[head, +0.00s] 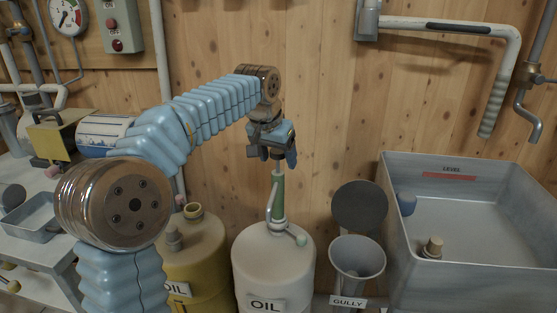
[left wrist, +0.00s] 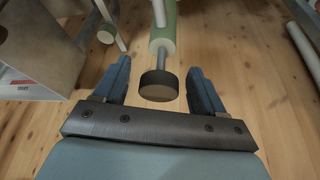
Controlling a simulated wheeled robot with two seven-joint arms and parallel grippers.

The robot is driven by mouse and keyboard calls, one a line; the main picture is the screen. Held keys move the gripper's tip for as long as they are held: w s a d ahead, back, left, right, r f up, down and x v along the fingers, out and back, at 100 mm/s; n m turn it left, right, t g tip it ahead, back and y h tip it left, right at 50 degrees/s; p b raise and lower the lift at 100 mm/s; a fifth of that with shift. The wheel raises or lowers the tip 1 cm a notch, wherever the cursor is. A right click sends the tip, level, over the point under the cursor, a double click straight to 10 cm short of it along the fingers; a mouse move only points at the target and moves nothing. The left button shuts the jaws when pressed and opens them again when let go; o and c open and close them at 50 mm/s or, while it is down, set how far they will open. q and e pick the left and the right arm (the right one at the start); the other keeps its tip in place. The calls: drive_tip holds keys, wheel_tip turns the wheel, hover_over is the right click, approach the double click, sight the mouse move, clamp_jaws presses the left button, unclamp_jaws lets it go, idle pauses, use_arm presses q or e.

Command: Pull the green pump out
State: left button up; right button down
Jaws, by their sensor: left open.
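The green pump (head: 279,195) stands upright on top of the white drum (head: 274,265) labelled OIL. A pale spout curves from its side, with a light ball-ended part at its foot. My left gripper (head: 277,155) is open directly above the pump, pointing down. In the left wrist view, the pump's dark round knob (left wrist: 158,85) on a grey rod lies between the two spread fingers, with a gap on each side. The green body (left wrist: 163,38) shows beyond it. In the head view the knob is hidden by the gripper. My right gripper is not in view.
A yellow drum (head: 195,255) stands left of the white one. A funnel (head: 357,262) labelled GULLY stands at right, before a dark round disc (head: 359,205). A large grey tank (head: 470,275) fills the right. The wooden wall (head: 330,90) is close behind.

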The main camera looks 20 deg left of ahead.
use_arm(q)
drive_tip(key=shift+x, duration=1)
drive_tip(key=c, duration=1.2)
drive_tip(key=o, duration=0.6)
drive_tip(key=shift+c, duration=0.2)
drive_tip(key=shift+r, duration=0.1)
drive_tip(key=c, duration=0.5)
drive_tip(key=shift+c, duration=0.2)
